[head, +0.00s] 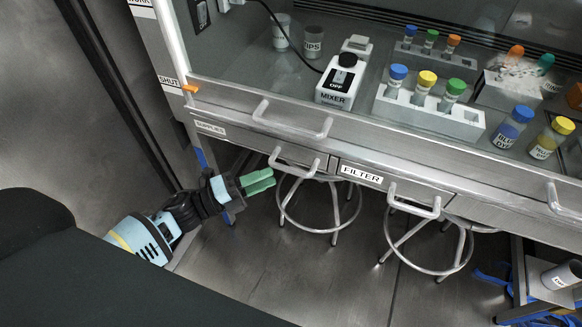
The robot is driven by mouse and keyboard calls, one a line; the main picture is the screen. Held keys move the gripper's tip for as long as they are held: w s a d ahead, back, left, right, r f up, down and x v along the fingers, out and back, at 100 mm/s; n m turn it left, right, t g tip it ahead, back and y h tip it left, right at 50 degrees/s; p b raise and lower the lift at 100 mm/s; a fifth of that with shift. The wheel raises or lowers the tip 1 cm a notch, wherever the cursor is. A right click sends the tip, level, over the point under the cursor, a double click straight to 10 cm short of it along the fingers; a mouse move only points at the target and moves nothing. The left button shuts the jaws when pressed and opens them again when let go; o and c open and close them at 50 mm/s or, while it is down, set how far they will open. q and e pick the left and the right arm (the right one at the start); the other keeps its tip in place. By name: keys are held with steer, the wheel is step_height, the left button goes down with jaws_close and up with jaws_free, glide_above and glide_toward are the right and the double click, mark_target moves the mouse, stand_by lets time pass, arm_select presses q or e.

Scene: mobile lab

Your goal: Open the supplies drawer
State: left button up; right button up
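The supplies drawer (240,137) is under the workbench at the left, with a "SUPPLIES" label at its left end. Its front looks flush with its neighbour, so it appears closed. Its bar handle (293,171) is on the right part of the front. My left gripper (262,181) has green fingers and points right, just left of and slightly below this handle in the picture. The fingers look close together, and I cannot tell if there is a gap. Nothing shows between them. My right gripper is not in view.
A drawer labelled "FILTER" (362,174) is to the right. Another bar handle (291,122) is above the supplies drawer. Two round stools (320,228) (428,270) stand below. A mixer (340,83) and a tube rack (430,115) are on the bench.

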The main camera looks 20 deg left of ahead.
mark_target(289, 167)
arm_select(q)
steer(key=x, duration=0.6)
steer(key=shift+w+d+p, duration=0.25)
steer(key=shift+w+p, duration=0.05)
steer(key=shift+c, duration=0.2)
jaws_close()
